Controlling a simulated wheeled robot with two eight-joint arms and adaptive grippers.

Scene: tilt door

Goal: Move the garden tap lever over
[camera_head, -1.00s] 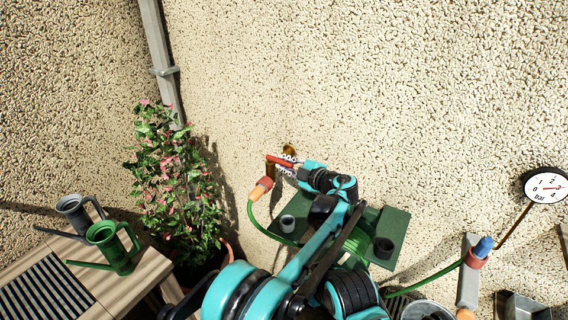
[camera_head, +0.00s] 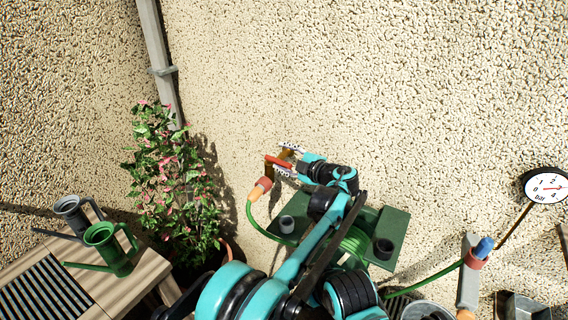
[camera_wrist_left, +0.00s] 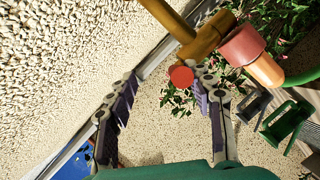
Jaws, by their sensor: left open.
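The garden tap has a brass body (camera_wrist_left: 205,38) and a red lever (camera_head: 279,162). It sits on the pebbled wall, partly covered by my left gripper in the head view. In the left wrist view the lever shows as a round red end (camera_wrist_left: 181,76), close to the right-hand finger. An orange hose connector (camera_wrist_left: 248,52) is on the tap's outlet. My left gripper (camera_head: 286,160) is open at the tap, its fingers on either side of the lever in the head view. Whether a finger touches the lever I cannot tell. My right gripper is not in view.
A gauge (camera_head: 546,187) is on the right. A flowering plant (camera_head: 172,185) and a bench (camera_head: 134,280) with watering cans (camera_head: 112,248) stand left.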

